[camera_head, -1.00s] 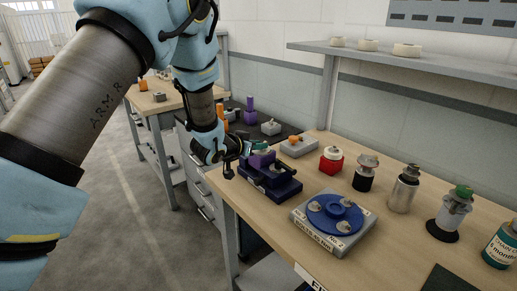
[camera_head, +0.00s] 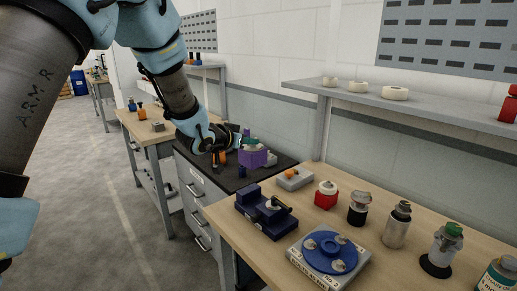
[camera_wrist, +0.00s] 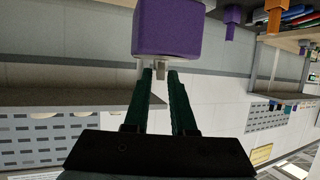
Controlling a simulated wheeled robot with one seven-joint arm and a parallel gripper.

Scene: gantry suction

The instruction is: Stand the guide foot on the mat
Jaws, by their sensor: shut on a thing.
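A purple block with a metal peg, which I take to be the guide foot (camera_head: 254,158), is held by my gripper (camera_head: 248,142). In the wrist view my gripper's two dark green fingers (camera_wrist: 160,74) are shut on the peg, and the purple block (camera_wrist: 168,27) is just beyond the fingertips. In the head view the block appears in front of the black top (camera_head: 207,165) of a drawer cabinet. I cannot tell whether it touches that top. Which surface is the mat is unclear; the black top may be it.
A dark blue fixture (camera_head: 264,222) stands on the wooden bench (camera_head: 225,212), beside a grey plate with a blue disc (camera_head: 331,251). A red-based part (camera_head: 326,195) and several suction parts stand to the right.

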